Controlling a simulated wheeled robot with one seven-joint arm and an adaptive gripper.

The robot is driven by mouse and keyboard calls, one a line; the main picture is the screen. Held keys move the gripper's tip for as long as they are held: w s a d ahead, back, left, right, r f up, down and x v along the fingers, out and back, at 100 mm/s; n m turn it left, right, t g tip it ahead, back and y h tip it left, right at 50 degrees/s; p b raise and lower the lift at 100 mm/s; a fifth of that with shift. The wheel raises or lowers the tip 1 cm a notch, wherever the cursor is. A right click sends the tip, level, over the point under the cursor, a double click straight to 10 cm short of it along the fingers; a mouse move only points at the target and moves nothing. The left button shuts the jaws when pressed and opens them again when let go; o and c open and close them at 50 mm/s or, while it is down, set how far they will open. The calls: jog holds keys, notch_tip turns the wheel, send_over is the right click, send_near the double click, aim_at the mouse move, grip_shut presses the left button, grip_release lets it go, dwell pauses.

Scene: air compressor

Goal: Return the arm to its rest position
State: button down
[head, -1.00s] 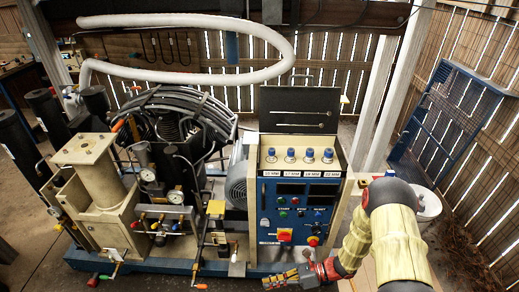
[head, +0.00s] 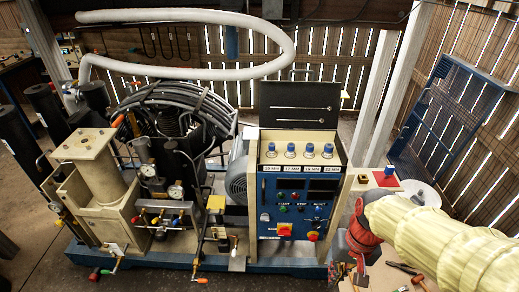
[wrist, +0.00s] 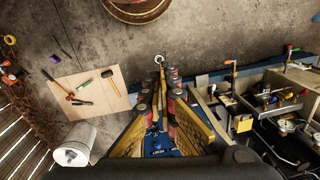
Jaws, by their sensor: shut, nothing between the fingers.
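My gripper (head: 350,274) is at the lower right of the head view, beside the right end of the compressor's blue control panel (head: 267,217). My yellow arm reaches it from the right edge and hides part of the floor. In the wrist view, the two fingers of my gripper (wrist: 159,68) come together ahead of the camera with nothing held between them. Part of the blue panel (wrist: 158,148) shows between the finger bases. The air compressor (head: 140,258) stands on its blue base to the left of my gripper.
A blue mesh gate (head: 440,115) is at the right. Concrete floor (wrist: 85,30) is open beyond the fingers.

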jog(key=s+r+n+t+h, duration=0.1)
jog(key=r+t, duration=0.4)
jog(key=r, duration=0.8)
jog(key=shift+s+r+n+t, duration=0.3)
jog(key=shift+s+n, duration=0.2)
jog(key=shift+s, duration=0.55)
jog(key=c, duration=2.6)
grip_release()
jog(key=shift+a, duration=0.1)
